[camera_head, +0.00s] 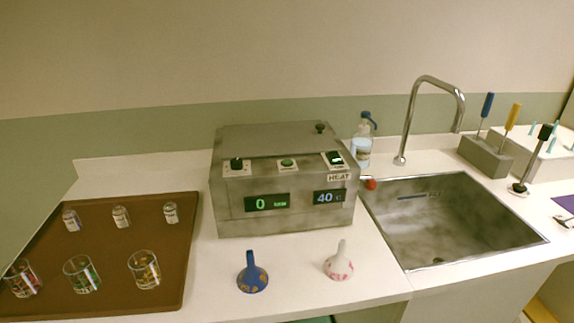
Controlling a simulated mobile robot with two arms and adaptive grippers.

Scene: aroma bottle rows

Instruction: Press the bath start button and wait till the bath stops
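The bath (283,180) is a grey metal box with a closed lid, standing in the middle of the counter. Its sloped top panel carries a black knob (237,165) at the left, a green button (288,163) in the middle and a dark switch with a green light (334,158) above a HEAT label at the right. The left front display (267,203) reads 0 in green. The right front display (330,197) reads 40 C in blue. Neither gripper shows in the head view.
A brown tray (110,217) with small bottles and beakers lies at the left. A sink (450,262) with a tall faucet (408,115) and a wash bottle (361,145) are at the right.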

